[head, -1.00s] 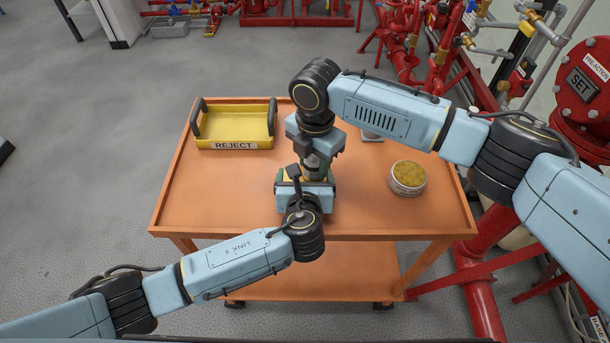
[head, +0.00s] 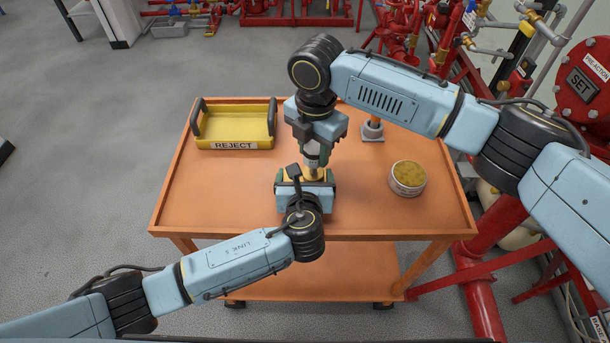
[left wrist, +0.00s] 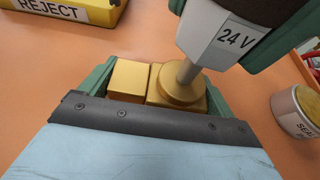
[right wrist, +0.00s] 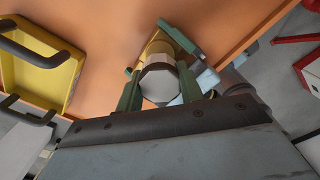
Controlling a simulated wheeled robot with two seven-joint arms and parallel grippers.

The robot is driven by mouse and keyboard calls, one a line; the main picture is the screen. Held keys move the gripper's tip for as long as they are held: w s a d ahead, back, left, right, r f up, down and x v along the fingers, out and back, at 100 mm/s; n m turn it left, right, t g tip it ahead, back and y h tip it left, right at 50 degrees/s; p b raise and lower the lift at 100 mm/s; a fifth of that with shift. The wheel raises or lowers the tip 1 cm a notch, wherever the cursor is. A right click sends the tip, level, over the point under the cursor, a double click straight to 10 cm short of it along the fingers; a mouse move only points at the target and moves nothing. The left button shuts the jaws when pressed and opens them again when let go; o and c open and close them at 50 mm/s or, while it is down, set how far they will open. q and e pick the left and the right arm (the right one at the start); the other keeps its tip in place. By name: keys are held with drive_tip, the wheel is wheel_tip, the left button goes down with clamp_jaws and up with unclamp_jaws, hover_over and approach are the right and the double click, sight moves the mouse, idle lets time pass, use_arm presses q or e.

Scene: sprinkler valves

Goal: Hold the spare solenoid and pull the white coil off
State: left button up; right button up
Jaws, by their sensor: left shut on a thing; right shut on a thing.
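The spare solenoid's brass body (head: 314,174) is upright just above or on the orange cart, near its middle; I cannot tell which. My left gripper (head: 306,177) is shut on that body, which shows between its green fingers in the left wrist view (left wrist: 127,80). The white coil (left wrist: 212,42), marked 24 V, is above the body, with the grey stem (left wrist: 187,72) bare between them. The stem's top is hidden by the coil.
A yellow REJECT tray (head: 234,146) with dark handles is at the cart's back left. A round tin (head: 407,182) stands at the right. An orange post on a grey base (head: 372,132) stands at the back right. The cart's left front (head: 205,205) is clear.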

drive_tip(key=shift+r, duration=0.6)
clamp_jaws()
drive_tip(key=shift+r, duration=3.2)
use_arm(q)
drive_tip(key=o, duration=0.8)
drive_tip(key=shift+o, duration=0.2)
drive_tip(key=shift+s, duration=0.1)
